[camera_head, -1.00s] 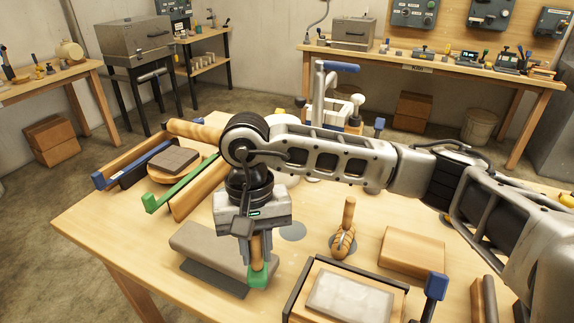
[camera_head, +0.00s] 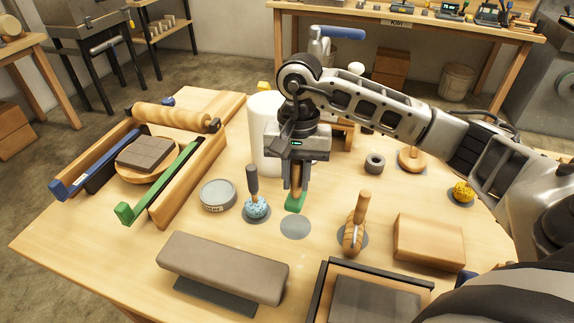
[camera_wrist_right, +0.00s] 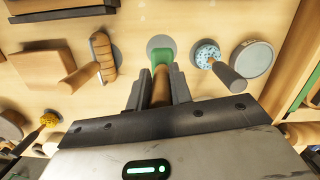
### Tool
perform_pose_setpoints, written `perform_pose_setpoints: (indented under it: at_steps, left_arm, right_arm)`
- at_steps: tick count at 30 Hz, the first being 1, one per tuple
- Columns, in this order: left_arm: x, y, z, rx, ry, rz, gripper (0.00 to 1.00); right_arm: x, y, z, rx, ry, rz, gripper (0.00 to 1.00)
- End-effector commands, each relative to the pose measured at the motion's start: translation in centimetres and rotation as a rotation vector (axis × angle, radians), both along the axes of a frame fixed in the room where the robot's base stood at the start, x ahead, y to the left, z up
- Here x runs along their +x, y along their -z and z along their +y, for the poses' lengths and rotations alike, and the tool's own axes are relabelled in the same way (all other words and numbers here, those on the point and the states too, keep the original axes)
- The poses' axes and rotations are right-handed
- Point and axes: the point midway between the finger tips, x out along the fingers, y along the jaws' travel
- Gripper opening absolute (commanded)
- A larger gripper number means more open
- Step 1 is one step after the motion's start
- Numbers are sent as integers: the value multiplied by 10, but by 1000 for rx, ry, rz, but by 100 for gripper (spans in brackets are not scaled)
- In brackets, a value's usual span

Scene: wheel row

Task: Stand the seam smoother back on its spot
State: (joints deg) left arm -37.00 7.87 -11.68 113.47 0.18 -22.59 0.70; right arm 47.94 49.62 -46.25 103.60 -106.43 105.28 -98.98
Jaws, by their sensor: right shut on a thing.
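The seam smoother, with a wooden handle and a green foot (camera_head: 296,202), is held in my right gripper (camera_head: 294,184), which is shut on its handle. It hangs about upright, foot down, and the gripper hides much of the handle. In the right wrist view the green foot (camera_wrist_right: 162,56) shows beyond the fingers (camera_wrist_right: 158,88). A bare grey disc (camera_head: 296,228) lies on the table just in front of the foot; it also shows in the wrist view (camera_wrist_right: 160,42). Whether the foot touches the table is unclear. My left gripper is not in view.
A blue speckled tool (camera_head: 256,208) stands close left of the disc, and a ridged wooden tool (camera_head: 354,237) stands to the right. A grey padded block (camera_head: 222,267) lies in front. A white cylinder (camera_head: 264,130) stands behind. A round tin (camera_head: 218,194) is further left.

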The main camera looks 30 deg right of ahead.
Motion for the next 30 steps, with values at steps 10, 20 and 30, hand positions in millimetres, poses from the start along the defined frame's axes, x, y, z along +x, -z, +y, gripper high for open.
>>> perform_pose_setpoints:
  at_steps: [10, 20, 30]
  left_arm:
    - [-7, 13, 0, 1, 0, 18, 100]
    - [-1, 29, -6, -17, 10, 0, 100]
    - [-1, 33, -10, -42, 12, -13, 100]
  right_arm:
    - [0, 2, 1, 0, -2, -4, 0]
    - [-1, 39, 1, -1, -1, -1, 0]
    - [-1, 60, 1, 0, -1, -1, 0]
